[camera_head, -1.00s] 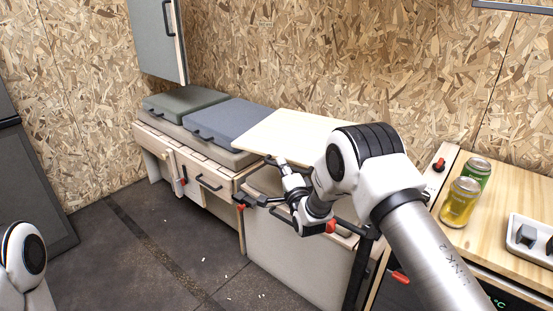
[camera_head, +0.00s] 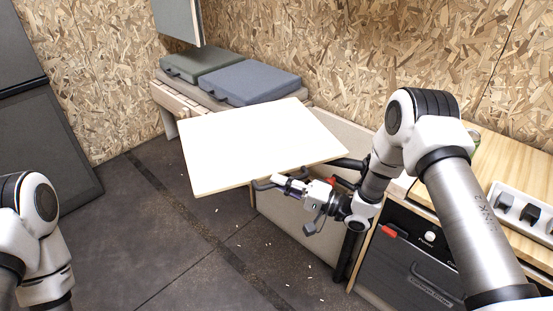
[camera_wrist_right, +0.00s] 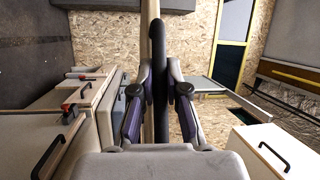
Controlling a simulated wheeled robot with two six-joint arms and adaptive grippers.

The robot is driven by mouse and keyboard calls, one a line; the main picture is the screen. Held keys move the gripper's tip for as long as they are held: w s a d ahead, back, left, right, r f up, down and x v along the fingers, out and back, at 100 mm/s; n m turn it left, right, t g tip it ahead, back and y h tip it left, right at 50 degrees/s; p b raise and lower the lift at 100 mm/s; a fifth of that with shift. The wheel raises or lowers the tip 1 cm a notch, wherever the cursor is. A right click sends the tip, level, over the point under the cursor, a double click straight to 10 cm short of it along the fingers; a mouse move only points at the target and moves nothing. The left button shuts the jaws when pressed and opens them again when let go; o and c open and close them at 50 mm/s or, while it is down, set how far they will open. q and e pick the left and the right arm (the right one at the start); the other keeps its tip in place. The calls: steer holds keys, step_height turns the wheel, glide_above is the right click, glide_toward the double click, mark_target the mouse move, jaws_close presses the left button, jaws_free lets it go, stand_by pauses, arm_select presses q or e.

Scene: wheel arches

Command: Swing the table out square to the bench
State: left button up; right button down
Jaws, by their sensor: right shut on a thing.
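The table (camera_head: 255,143) is a pale, flat top. In the head view it juts left from the bench front (camera_head: 295,215) over the floor; I cannot tell whether it is exactly square to the bench. A black bar handle (camera_head: 262,186) runs by its near edge. My right gripper (camera_head: 281,181) is at this edge, shut on the handle. In the right wrist view, the fingers close around the black bar (camera_wrist_right: 160,75), beside the table's edge (camera_wrist_right: 154,22). My left arm shows at the lower left; its gripper is out of view.
Grey and green cushions (camera_head: 250,83) lie on the bench behind the table. A wooden counter (camera_head: 510,165) with a white tray (camera_head: 521,210) stands at the right, above a black oven front (camera_head: 405,262). The dark floor (camera_head: 190,260) is open at the front left.

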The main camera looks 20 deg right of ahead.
steer(key=s+d+n+g+y+p, duration=0.3)
steer(key=s+g, duration=0.4)
steer(key=s, duration=0.4)
steer(key=shift+s+n+y+p, duration=0.15)
steer(key=shift+n+y+p, duration=0.2)
steer(key=shift+n, duration=0.55)
steer(key=shift+d, duration=0.1)
steer(key=c, duration=1.2)
jaws_free()
steer(key=v, duration=0.7)
steer(key=shift+d, duration=0.25)
